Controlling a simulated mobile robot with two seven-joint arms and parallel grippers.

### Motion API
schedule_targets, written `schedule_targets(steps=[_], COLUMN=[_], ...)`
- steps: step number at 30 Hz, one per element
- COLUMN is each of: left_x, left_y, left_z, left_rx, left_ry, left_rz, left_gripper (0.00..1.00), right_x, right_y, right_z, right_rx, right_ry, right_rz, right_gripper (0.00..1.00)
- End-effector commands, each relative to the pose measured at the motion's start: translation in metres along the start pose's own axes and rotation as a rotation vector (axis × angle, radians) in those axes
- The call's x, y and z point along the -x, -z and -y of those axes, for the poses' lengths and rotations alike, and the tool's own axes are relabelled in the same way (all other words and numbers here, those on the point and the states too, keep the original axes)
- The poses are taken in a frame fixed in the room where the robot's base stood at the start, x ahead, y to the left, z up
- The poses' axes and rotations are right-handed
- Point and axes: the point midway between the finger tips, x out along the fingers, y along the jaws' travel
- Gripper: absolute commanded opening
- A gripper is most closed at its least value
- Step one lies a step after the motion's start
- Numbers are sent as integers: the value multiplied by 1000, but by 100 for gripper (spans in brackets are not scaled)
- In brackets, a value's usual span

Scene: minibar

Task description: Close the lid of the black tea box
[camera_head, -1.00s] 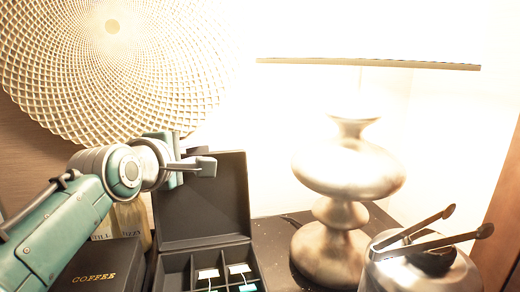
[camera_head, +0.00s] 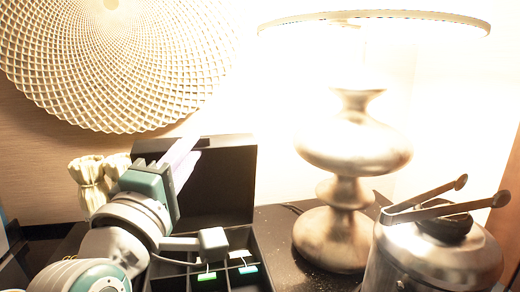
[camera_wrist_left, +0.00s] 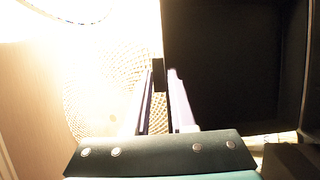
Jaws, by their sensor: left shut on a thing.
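The black tea box (camera_head: 262,264) stands on the counter with its lid (camera_head: 230,180) raised, roughly upright at the back. Its compartments hold a few tea packets (camera_head: 207,276) with white and green parts; the left compartments are hidden behind my arm. My left gripper (camera_head: 192,152) is at the left side of the lid. In the left wrist view the fingers (camera_wrist_left: 158,95) close on a dark edge of the lid, and the lid's dark panel (camera_wrist_left: 220,60) fills the right side. My right gripper is not in view.
A lit lamp with a silver base (camera_head: 340,235) stands right of the box. A metal ice bucket (camera_head: 435,260) with tongs (camera_head: 425,205) is at the front right. A round woven decoration (camera_head: 110,60) hangs on the wall. Cream pouch-like items (camera_head: 90,185) stand behind my left arm.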

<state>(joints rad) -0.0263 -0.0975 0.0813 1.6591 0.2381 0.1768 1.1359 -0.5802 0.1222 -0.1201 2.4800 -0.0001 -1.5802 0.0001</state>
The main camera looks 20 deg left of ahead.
Motion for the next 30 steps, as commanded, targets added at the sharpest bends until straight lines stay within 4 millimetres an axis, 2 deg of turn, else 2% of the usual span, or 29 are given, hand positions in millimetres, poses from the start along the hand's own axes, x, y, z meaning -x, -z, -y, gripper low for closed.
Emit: schedule_targets(steps=[7, 21, 22, 28, 30], left_x=[13, 16, 16, 16, 16], left_y=[-6, -8, -8, -8, -7], left_z=[2, 5, 5, 4, 4], left_rx=[4, 5, 6, 4, 4], left_ry=[4, 12, 12, 10, 9], left_rz=[1, 3, 3, 3, 2], left_gripper=[0, 0, 27, 49, 50], right_x=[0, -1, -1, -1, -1], right_y=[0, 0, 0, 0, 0], right_z=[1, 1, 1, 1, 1], right_rx=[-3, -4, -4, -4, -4], right_ry=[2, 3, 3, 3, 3], right_rz=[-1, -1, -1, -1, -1], right_gripper=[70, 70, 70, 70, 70])
